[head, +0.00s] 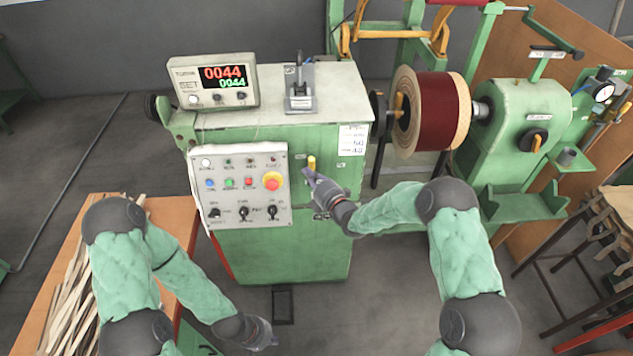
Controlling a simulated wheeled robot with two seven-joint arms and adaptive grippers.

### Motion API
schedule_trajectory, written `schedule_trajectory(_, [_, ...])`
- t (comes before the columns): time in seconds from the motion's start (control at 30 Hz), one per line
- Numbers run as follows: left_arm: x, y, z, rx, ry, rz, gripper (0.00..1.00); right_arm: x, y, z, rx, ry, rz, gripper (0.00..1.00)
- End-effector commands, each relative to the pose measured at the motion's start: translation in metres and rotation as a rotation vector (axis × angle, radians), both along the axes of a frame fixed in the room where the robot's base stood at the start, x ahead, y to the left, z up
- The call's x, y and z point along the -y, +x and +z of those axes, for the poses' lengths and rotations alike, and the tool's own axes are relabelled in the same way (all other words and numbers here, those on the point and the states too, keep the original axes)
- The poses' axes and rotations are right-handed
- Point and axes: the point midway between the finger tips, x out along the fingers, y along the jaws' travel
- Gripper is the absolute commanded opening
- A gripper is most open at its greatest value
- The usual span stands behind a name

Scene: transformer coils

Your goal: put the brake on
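A green winding machine (270,262) stands in the middle of the head view. A short yellow handle (311,163) sticks up at its front face, right of the control panel. My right gripper (308,173) is at this handle, its fingertips just below the yellow part. Whether the fingers touch or close on it is too small to tell. A lever unit with a dark handle (299,88) stands on the machine's top. No label that I can read names the brake. My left gripper (272,334) hangs low in front of the machine, away from it; its finger opening is not clear.
The control panel (240,215) has buttons, a red-yellow stop knob (271,181) and black switches. A counter box (212,82) reads 0044. A dark red coil (437,110) sits right of the machine. A wooden table (172,215) with strips stands left. A dark pedal (283,306) lies on the floor.

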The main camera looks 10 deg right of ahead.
Motion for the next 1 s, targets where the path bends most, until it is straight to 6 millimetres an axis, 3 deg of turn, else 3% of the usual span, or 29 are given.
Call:
schedule_trajectory(0.3, [0.0, 0.0, 0.0, 0.0, 0.0, 0.0, 0.0, -0.01, 0.018, -0.001, -0.001, 0.0, 0.0, 0.0])
schedule_trajectory(0.67, [0.0, 0.0, 0.0, 0.0, 0.0, 0.0, 0.0, -0.009, 0.018, 0.0, 0.0, 0.001, -0.001, 0.0])
schedule_trajectory(1.0, [0.0, 0.0, -0.013, 0.0, 0.0, 0.0, 0.0, -0.005, 0.018, -0.001, 0.001, 0.051, 0.0, 0.0])
